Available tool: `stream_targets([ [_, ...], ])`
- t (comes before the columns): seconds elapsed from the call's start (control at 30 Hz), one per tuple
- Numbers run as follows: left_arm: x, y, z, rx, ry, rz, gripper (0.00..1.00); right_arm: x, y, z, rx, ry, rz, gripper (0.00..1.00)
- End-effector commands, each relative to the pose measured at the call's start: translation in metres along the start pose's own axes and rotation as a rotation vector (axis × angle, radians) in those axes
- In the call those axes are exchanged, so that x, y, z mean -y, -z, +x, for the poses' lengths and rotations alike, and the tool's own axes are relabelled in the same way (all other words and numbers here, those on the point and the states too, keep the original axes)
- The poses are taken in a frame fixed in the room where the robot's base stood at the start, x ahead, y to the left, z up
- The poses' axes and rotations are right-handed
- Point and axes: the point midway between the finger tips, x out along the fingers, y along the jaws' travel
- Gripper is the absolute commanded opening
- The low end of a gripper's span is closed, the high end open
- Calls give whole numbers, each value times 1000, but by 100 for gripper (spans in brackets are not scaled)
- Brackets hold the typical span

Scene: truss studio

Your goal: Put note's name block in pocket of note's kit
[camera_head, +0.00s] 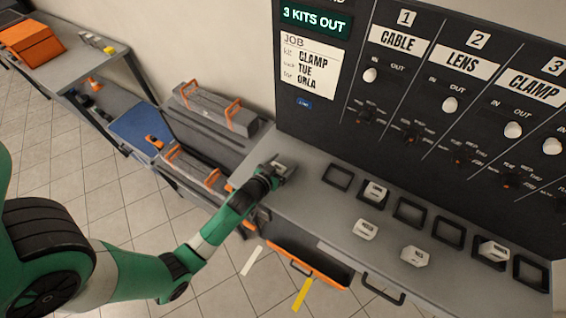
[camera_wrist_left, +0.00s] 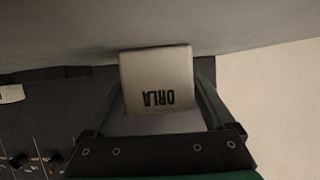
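The note (camera_head: 309,66) on the dark board reads CLAMP, TUE and ORLA. My left gripper (camera_head: 279,172) is at the left end of the grey counter, with its fingers on both sides of a pale block. In the left wrist view this block (camera_wrist_left: 156,75) reads ORLA, upside down, and the fingers appear to press its sides. The CLAMP label (camera_head: 535,86) is number 3, at the board's right. Black square frames lie in a row below the board; the rightmost (camera_head: 515,276) is empty, and the one beside it holds a pale block (camera_head: 493,250). My right gripper is out of view.
Another pale block (camera_head: 376,191) sits in the second frame from the left. Two loose blocks (camera_head: 366,229) (camera_head: 414,256) lie in front of the row. Grey cases with orange handles (camera_head: 215,108) stand behind my left arm.

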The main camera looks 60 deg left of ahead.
Motion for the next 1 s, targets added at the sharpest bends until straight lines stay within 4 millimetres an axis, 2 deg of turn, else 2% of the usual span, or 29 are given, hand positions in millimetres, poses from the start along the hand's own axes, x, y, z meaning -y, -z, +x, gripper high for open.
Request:
stream_targets([
  [0.33,0,2,-1,0,0,0,99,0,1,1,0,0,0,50],
  [0.43,0,4,-6,0,0,0,99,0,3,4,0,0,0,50],
  [0.57,0,4,-31,2,-1,2,99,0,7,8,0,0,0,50],
  [0.8,0,3,-90,3,-2,1,99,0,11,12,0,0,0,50],
  [1.0,0,3,-118,0,-1,1,99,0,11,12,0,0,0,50],
])
